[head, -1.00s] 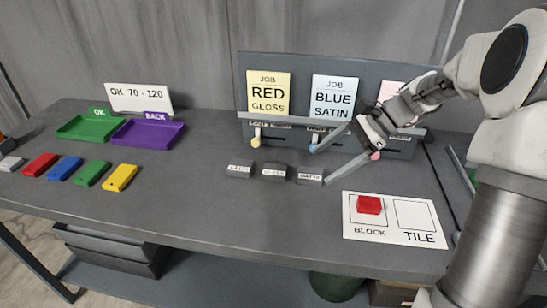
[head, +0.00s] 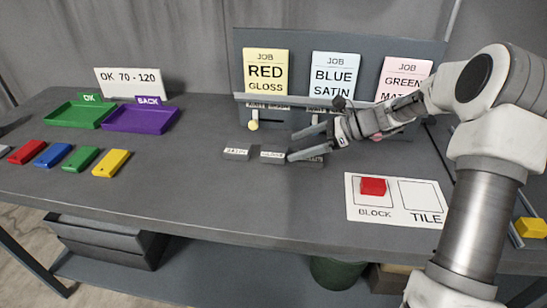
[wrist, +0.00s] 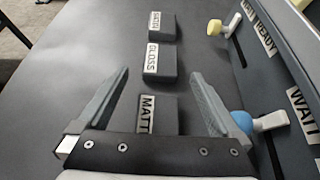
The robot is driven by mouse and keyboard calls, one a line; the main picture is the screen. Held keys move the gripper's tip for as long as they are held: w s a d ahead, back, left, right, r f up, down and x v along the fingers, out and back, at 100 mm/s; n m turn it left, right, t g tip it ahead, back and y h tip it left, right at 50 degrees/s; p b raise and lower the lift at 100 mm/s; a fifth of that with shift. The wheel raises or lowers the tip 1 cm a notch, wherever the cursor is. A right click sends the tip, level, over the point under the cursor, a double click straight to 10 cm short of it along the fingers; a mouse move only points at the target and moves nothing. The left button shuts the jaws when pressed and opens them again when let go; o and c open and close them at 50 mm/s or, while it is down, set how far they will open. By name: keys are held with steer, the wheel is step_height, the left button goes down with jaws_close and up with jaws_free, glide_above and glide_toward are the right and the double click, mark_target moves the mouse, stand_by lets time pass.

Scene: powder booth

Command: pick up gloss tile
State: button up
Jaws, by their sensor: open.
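The gloss tile (head: 272,157) is a small dark grey block with a white label, in the middle of a row of three on the bench. In the wrist view the gloss tile (wrist: 160,64) reads GLOSS and lies just beyond and between my fingertips. My gripper (head: 293,147) is open and empty, just right of the gloss tile in the head view. In the wrist view the open fingers (wrist: 160,74) straddle the matt tile (wrist: 158,113). I cannot tell their height above it. The satin tile (head: 236,154) lies at the row's left end.
Job cards stand on a rack (head: 240,75) behind, with coloured knobs near my fingers. A white mat (head: 385,216) holds a red block (head: 373,186) on BLOCK; its TILE square is empty. Green (head: 80,116) and purple (head: 145,120) trays and coloured bars lie left. The front middle bench is clear.

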mark_target(275, 151)
steer(key=b+x, duration=0.1)
steer(key=x, duration=0.5)
steer(key=shift+w+a, duration=0.1)
steer(key=shift+a, duration=0.15)
steer(key=shift+r, duration=0.15)
steer(key=c, duration=1.4)
